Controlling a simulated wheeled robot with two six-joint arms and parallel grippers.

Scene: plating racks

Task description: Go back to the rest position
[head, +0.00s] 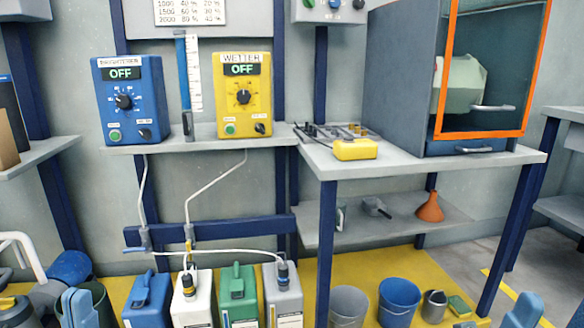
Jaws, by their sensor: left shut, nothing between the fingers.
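My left gripper (78,307) shows as light blue fingers at the bottom left edge, close together with nothing between them. It is in front of a dark green bin and left of the blue jug (148,300). A similar light blue piece at the bottom right edge looks like my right gripper (524,311); it is cut off by the frame, so its opening cannot be made out. Neither gripper is seen touching anything.
White (192,302), green (238,298) and grey (283,300) jugs stand beside the blue one. A blue bucket (399,302) and grey bucket (348,307) stand under the bench (420,170). Blue (130,100) and yellow (245,95) control boxes sit on the shelf.

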